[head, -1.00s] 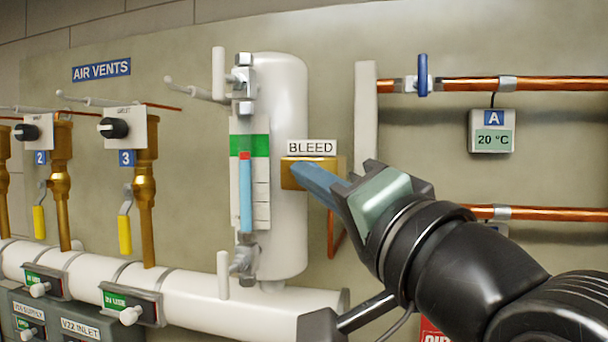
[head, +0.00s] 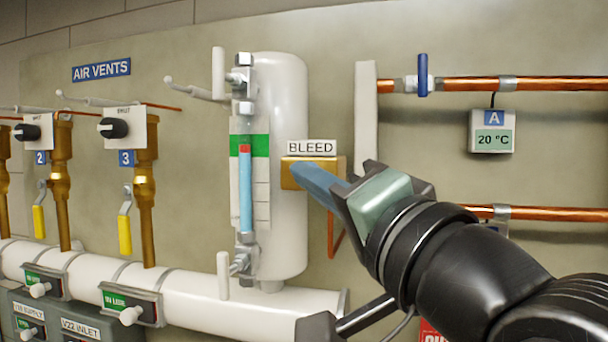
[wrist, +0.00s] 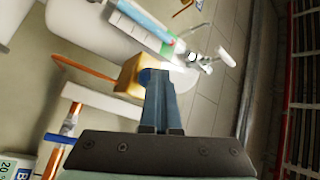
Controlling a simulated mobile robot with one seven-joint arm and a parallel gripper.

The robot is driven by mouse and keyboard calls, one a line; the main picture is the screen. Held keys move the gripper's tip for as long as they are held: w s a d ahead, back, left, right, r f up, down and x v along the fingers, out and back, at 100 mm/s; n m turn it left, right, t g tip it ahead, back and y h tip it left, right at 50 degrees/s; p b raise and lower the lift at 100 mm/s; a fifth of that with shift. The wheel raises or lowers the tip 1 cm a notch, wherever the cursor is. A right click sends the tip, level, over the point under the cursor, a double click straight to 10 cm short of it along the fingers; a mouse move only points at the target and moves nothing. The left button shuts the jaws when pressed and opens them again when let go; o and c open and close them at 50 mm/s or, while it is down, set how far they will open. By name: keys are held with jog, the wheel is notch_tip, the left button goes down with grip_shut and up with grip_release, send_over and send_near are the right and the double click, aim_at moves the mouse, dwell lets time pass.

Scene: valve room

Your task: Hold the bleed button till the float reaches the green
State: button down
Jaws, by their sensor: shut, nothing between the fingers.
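The BLEED label (head: 311,147) sits above a brass block (head: 322,163) beside the white vessel. My gripper (head: 298,170) is shut and empty, its fingertips at the front of the block. They cover the button in the head view. In the wrist view the fingertips (wrist: 158,76) meet the brass block (wrist: 130,78), where a bit of dark blue shows; contact is hard to judge. The sight gauge has a blue column (head: 245,190) topped by a red float (head: 245,149). The float overlaps the lower part of the green band (head: 262,145).
A white vessel (head: 285,220) stands behind the gauge. Copper pipes (head: 560,83) with a blue-handled valve (head: 422,75) and a 20 °C display (head: 492,132) are at right. Brass air vents (head: 146,185) with yellow levers stand at left above a white pipe (head: 190,296).

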jog(key=shift+s+a, duration=0.2)
jog(key=shift+s, duration=0.45)
jog(key=s, duration=0.1)
jog(key=s+a, duration=0.1)
jog(key=s, duration=0.2)
jog(key=shift+s+a+p, duration=0.25)
jog(key=shift+s+p, duration=0.05)
jog(key=shift+s, duration=0.1)
dwell(1.1)
jog(key=s+n+t+h+b, duration=0.1)
jog(key=n+t+h, duration=0.1)
jog(key=t+h, duration=0.1)
jog(key=s+n+t+h+b, duration=0.1)
jog(key=s+n+t+h, duration=0.1)
jog(key=t+h, duration=0.1)
jog(key=s+r+n+t+h+b, duration=0.1)
jog(key=s+n+t+h, duration=0.1)
jog(key=h, duration=0.1)
jog(key=shift+a+t, duration=0.3)
jog(key=shift+t, duration=0.1)
